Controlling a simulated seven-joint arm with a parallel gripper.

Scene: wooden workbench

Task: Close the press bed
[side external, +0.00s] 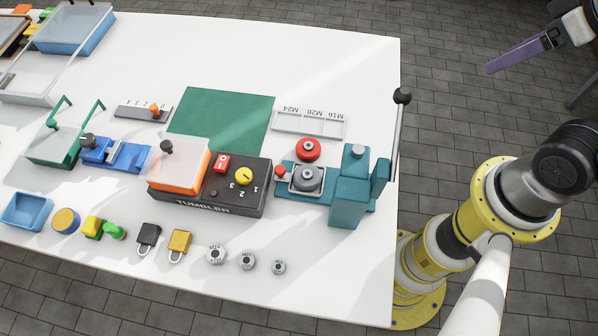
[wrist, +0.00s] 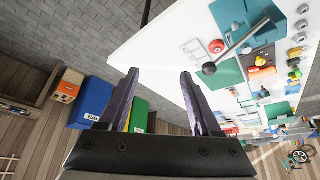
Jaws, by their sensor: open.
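The teal press (side external: 349,200) stands near the right edge of the white table. Its grey square bed (side external: 307,180) sits out to the left of the teal column, with a small red knob (side external: 280,171) at its left end. A red round button (side external: 308,149) is behind the bed. A lever with a black ball (side external: 402,96) rises at the press's right. The press also shows in the wrist view (wrist: 232,18), at upper right. My gripper (side external: 489,69) is high beyond the table's right edge, away from the press. Its purple fingers are apart and empty in the wrist view (wrist: 160,72).
Left of the press stands the black tumbler box (side external: 230,200) with an orange lidded bin (side external: 180,170). A labelled grey tray (side external: 308,123) and green mat (side external: 222,118) lie behind. Padlocks (side external: 179,245) and nuts (side external: 216,254) line the front. Floor lies beyond the table's right edge.

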